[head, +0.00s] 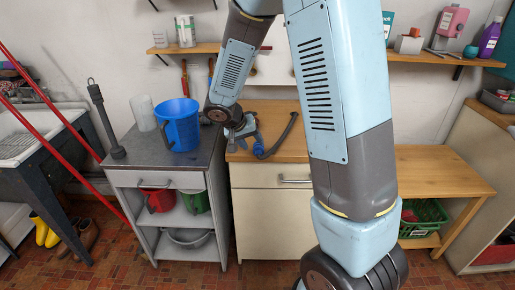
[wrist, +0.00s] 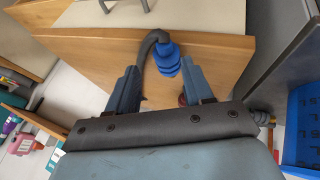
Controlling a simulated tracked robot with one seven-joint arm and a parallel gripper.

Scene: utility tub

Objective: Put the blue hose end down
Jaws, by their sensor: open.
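The blue hose end (head: 258,150) lies on the wooden worktop (head: 282,118), close to its front edge. In the wrist view the ribbed blue hose end (wrist: 167,60) shows between and just beyond my fingertips, nearer the right finger. My gripper (wrist: 158,72) is open, its two blue fingers apart with nothing clamped between them. In the head view my gripper (head: 244,131) is low over the worktop, just left of the hose end; whether a finger touches it is unclear.
A blue bucket (head: 179,125) stands on the grey cabinet top (head: 131,151) to the left, also in the wrist view (wrist: 303,125). A white container (head: 142,112) is beside it. A lower wooden bench (head: 440,172) is at right. A wall shelf (head: 420,58) holds bottles.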

